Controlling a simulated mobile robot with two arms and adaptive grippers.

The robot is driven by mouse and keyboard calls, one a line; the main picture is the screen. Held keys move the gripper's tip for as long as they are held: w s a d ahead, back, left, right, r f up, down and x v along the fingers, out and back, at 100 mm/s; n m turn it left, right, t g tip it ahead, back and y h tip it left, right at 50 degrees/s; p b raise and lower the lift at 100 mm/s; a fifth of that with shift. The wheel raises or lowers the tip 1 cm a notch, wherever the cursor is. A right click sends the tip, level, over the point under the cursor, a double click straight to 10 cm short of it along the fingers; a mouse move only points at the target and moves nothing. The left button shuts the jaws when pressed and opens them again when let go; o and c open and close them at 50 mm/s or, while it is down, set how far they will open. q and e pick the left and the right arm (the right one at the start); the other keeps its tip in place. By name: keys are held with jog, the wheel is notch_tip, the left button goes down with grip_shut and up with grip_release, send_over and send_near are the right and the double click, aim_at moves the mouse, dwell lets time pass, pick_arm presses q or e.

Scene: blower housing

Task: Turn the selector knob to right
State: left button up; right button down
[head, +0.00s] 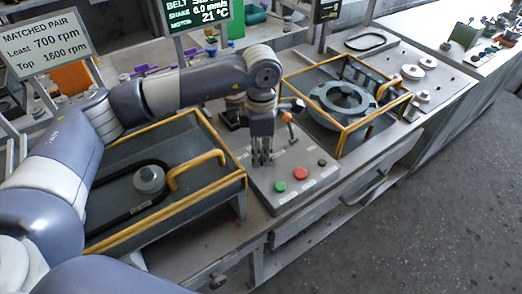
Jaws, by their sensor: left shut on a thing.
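My left gripper (262,162) points straight down onto the panel, behind and left of the green button. It is shut at the selector knob's place; its fingers hide the knob, so I cannot tell which way the knob points. My right gripper is not in view.
An orange-tipped lever (287,117) stands close to the right of my left gripper. A yellow-railed guard (197,172) with a belt and pulley lies left of the panel. Another yellow-framed housing (343,103) stands behind right. The floor (430,200) at right is clear.

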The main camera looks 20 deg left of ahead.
aim_at(261, 155)
pick_arm(q)
jog(key=shift+r, duration=0.1)
jog(key=o, duration=1)
jog(key=shift+o, duration=0.2)
notch_tip(261, 155, up, 12)
